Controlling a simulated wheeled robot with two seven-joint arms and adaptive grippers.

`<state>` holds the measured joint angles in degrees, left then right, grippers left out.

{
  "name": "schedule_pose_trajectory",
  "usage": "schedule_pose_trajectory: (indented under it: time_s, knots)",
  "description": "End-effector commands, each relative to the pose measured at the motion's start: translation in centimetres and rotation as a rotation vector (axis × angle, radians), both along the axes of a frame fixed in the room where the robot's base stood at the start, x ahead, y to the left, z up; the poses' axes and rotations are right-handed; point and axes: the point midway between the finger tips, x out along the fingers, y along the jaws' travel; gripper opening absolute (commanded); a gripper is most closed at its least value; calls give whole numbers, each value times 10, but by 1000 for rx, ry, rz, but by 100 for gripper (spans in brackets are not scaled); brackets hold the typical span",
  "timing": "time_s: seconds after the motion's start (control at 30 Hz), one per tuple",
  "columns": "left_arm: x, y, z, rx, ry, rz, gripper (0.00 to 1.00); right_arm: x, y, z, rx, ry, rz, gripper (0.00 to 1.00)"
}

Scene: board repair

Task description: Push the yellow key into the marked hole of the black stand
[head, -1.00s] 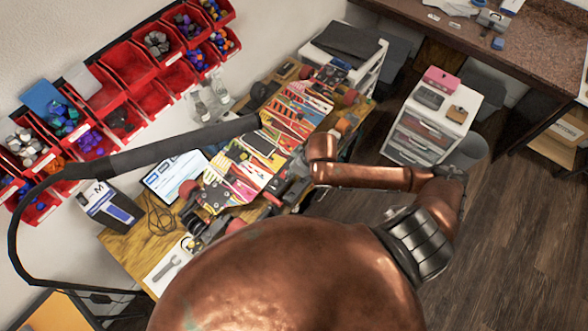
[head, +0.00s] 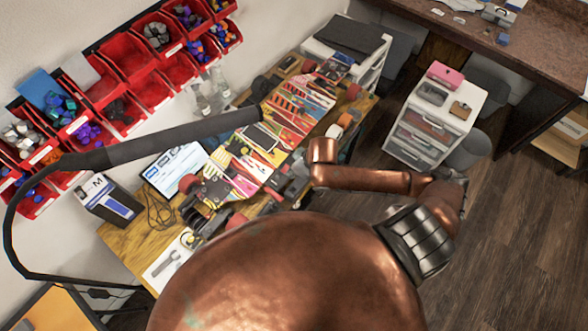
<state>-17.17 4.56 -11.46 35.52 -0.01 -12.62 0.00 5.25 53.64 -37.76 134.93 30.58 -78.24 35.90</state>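I cannot make out the yellow key, the black stand or its marked hole in this view. A colourful skateboard (head: 298,108) lies wheels-up across the wooden workbench. My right arm comes in from the right, and its wrist bends down beside the near edge of the board. My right gripper (head: 284,187) shows only as small dark parts among the clutter there, and its fingers cannot be told apart. My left gripper is not in view. My copper body hides the bottom middle of the picture.
A black lamp arm (head: 180,132) reaches over the bench (head: 126,243). A tablet (head: 174,169) and a blue-white box (head: 109,199) stand at the left. Red bins (head: 128,59) hang on the wall. A white drawer unit (head: 433,122) stands at the right; the floor around it is open.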

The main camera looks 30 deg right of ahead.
Motion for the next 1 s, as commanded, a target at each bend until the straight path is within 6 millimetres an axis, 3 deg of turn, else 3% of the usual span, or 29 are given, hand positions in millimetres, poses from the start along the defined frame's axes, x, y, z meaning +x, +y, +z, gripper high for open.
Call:
schedule_pose_trajectory:
  time_s: [1.0]
  knots:
    - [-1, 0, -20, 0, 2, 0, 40, -1, 0, -59, 0, 1, -1, 0]
